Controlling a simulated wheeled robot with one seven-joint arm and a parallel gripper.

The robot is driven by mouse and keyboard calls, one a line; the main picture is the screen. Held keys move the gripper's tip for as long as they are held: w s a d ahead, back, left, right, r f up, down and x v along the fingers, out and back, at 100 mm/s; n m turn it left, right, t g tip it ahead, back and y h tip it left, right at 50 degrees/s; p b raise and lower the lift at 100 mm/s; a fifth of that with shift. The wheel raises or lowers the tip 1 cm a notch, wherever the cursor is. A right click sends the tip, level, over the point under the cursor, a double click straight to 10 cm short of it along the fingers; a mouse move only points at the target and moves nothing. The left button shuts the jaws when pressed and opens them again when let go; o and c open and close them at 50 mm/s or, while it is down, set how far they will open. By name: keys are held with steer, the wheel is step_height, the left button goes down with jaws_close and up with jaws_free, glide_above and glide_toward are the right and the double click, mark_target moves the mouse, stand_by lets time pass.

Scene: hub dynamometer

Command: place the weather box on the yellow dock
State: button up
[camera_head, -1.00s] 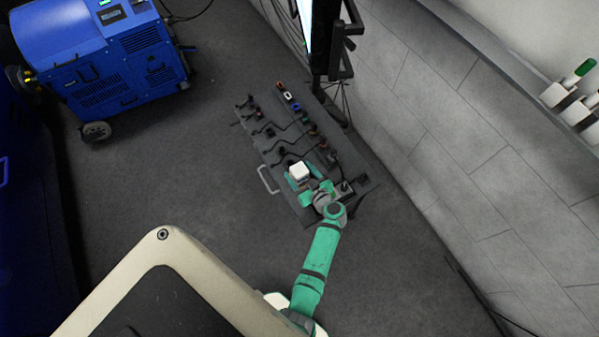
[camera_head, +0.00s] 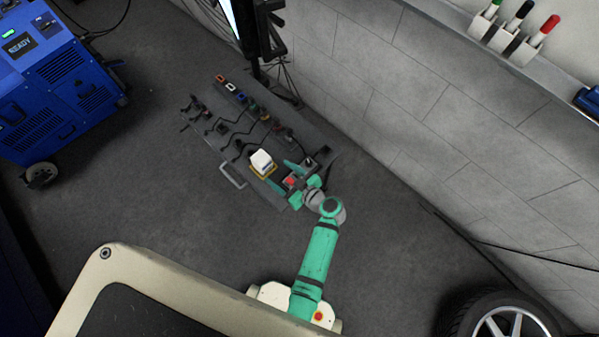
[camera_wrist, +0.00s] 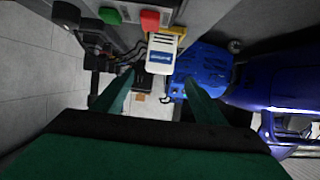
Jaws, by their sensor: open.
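The white weather box (camera_head: 261,160) stands upright on the yellow dock (camera_head: 265,174) on the dark bench panel. Yellow edges show around its base. In the wrist view, the box (camera_wrist: 160,57) shows a blue label, with part of the yellow dock (camera_wrist: 168,30) behind it. My gripper (camera_head: 284,175) is open and empty, to the right of the box and apart from it. In the wrist view, the fingers of my gripper (camera_wrist: 159,82) are spread wide, with the box beyond their tips. How fully the box is seated cannot be told.
A red button (camera_head: 290,181) lies near my fingers; a green button (camera_wrist: 110,15) shows in the wrist view. The panel (camera_head: 212,155) carries several cables and coloured connectors. A blue machine (camera_head: 70,85) stands left, a wheel (camera_head: 505,320) lower right. Floor left of the panel is clear.

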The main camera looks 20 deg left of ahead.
steer(key=s+d+m+t+h, duration=0.5)
steer(key=s+d+m+h, duration=0.4)
steer(key=s+d, duration=0.65)
steer(key=s+d+r+m+t+h, duration=0.1)
steer(key=s+d+r, duration=0.1)
steer(key=r, duration=0.6)
steer(key=s+d+r+m+t+h, duration=0.1)
steer(key=s+r, duration=0.3)
steer(key=r, duration=0.4)
steer(key=s+d+r+m+t+h, duration=0.1)
steer(key=s+d+r+m+t, duration=0.1)
steer(key=r, duration=0.7)
steer(key=shift+s+d+m+t+h, duration=0.3)
steer(key=shift+s+d+t, duration=0.25)
steer(key=shift+t, duration=0.15)
steer(key=shift+w, duration=0.1)
steer(key=shift+c, duration=0.2)
